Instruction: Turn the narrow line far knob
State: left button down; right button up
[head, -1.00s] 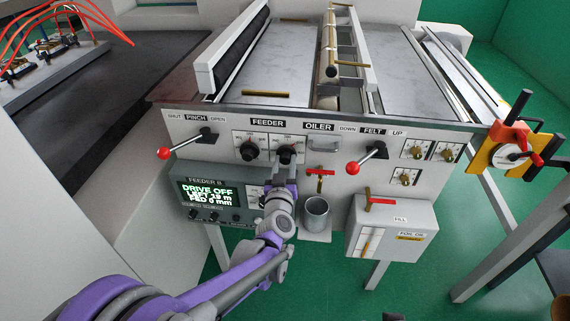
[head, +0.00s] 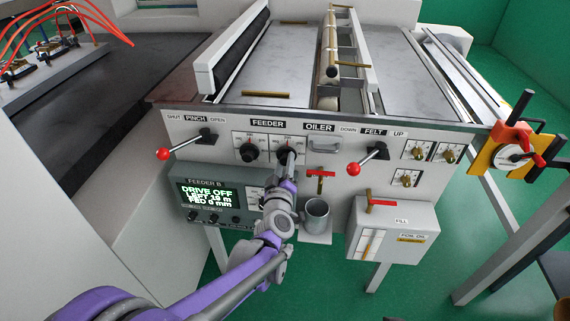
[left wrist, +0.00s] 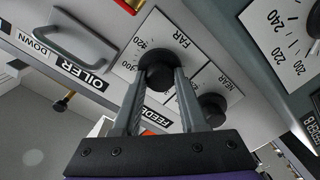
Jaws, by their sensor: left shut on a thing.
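The FAR knob (left wrist: 158,68) is a round black knob on a white dial plate marked FAR in the left wrist view. In the head view it is the right one of two black knobs under the FEEDER label (head: 267,123). My left gripper (left wrist: 160,80) is shut on it, one finger on each side; the gripper also shows at the knob in the head view (head: 288,160). The fingers and wrist cover part of the dial, so the setting cannot be read. The NEAR knob (left wrist: 213,105) is beside it, untouched. My right gripper is not in view.
Red-balled levers, PINCH (head: 164,154) and FELT (head: 353,169), stick out either side. A red-handled tap (head: 320,175) and metal cup (head: 316,210) are close right of my arm. The feeder display box (head: 207,195) is below left, reading DRIVE OFF. A pull handle (left wrist: 80,43) is nearby.

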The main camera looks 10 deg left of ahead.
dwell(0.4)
pick_arm(q)
jog(key=shift+c, duration=2.2)
grip_release()
jog(key=s, duration=1)
jog(key=shift+s+r, duration=0.15)
jog(key=shift+s, duration=0.25)
jog(key=shift+a, duration=0.1)
jog(key=s+r+m+g+h+p, duration=0.3)
jog(key=s+m+g+h+p, duration=0.15)
jog(key=s+m, duration=0.25)
jog(key=s+a+f+m+g+y+p, duration=0.1)
jog(key=s+a+g, duration=0.3)
jog(key=s, duration=0.5)
jog(key=s+a+f+g+y+p, duration=0.3)
jog(key=s+a+f+g+y, duration=0.1)
jog(key=s+a, duration=0.3)
jog(key=shift+s+a+m+p, duration=0.15)
jog(key=shift+s+m+p, duration=0.25)
jog(key=shift+s, duration=0.5)
